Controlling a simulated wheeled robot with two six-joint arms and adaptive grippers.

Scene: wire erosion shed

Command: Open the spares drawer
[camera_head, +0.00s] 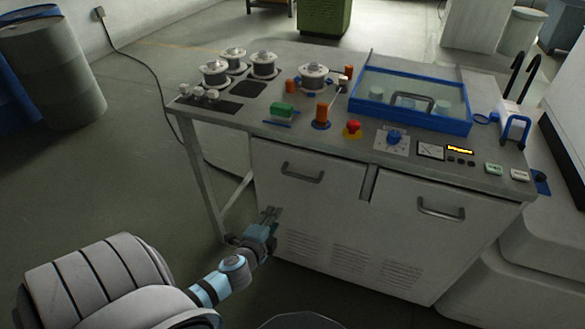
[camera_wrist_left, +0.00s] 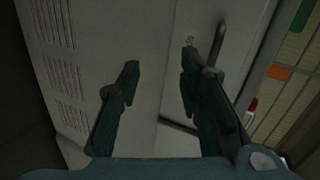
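The bench cabinet has two pull handles on its front. The left one (camera_head: 303,173) is on the grey left front panel (camera_head: 338,182); the right one (camera_head: 440,211) is on the right front panel (camera_head: 410,188). I cannot read a label showing which is the spares drawer. Both fronts look closed. My left gripper (camera_head: 271,214) is below and slightly left of the left handle, apart from it. In the left wrist view its fingers (camera_wrist_left: 160,58) are spread and empty, with a dark bar handle (camera_wrist_left: 221,46) just beyond the right finger. My right gripper is not in view.
Vent slots (camera_head: 355,262) mark the lower cabinet front. The bench top carries spools (camera_head: 263,64), a red button (camera_head: 352,128) and a blue-framed tank (camera_head: 415,98). A bench leg (camera_head: 205,185) stands left of my gripper.

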